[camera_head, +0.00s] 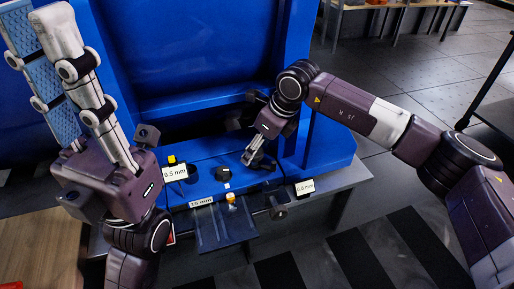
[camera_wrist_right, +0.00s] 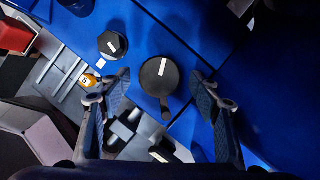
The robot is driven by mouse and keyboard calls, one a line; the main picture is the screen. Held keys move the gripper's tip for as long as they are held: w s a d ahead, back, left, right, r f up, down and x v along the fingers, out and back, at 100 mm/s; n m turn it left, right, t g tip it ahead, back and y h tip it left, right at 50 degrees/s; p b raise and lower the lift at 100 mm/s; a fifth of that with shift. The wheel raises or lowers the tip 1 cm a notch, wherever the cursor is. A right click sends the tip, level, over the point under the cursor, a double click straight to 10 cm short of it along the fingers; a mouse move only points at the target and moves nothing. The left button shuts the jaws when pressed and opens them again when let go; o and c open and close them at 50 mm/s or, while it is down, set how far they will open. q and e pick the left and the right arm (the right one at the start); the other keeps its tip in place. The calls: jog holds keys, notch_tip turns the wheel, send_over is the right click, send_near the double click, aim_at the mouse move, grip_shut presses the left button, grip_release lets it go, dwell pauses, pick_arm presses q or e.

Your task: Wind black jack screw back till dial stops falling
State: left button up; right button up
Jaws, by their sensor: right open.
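A black round knob with a short tail and a white mark (camera_wrist_right: 160,77) sits between my right gripper's fingers in the right wrist view, not visibly touched. A black faceted knob with a white mark (camera_wrist_right: 112,45) lies up and left of it. In the head view a black knob (camera_head: 223,174) stands on the blue bed, left of my right gripper (camera_head: 258,160). I cannot tell which is the jack screw. The right gripper (camera_wrist_right: 163,100) is open. One display (camera_head: 304,187) reads 0.0 mm; another (camera_head: 175,172) reads 0.5 mm. My left gripper (camera_head: 45,45) is raised and looks open and empty.
A yellow-and-white piece (camera_head: 231,198) stands near the front edge, beside a 15 mm label (camera_head: 201,202). A dark round part (camera_head: 279,212) is at the front right. Blue machine walls (camera_head: 185,45) rise behind.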

notch_tip(320, 180, up, 10)
dwell(0.4)
